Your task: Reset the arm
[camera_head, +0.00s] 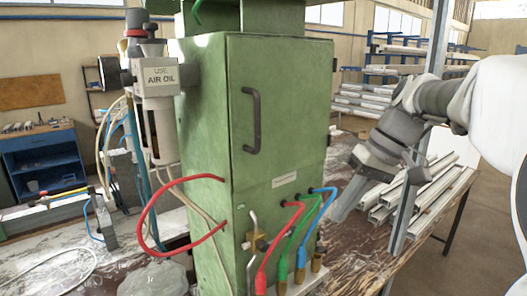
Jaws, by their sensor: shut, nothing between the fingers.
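My arm reaches in from the right edge, white near the edge and grey toward its end. My gripper (341,212) points down and to the left, in the air just right of the green cabinet (280,110). It is shut and holds nothing. Its fingers are small in the picture, and a gap shows between them and the cabinet's right side.
Red, green and blue hoses (300,232) run from the cabinet's lower front to fittings. An air-oil unit (157,88) hangs on its left. Metal profiles (440,185) lie on the bench at right, behind a grey upright post (403,215).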

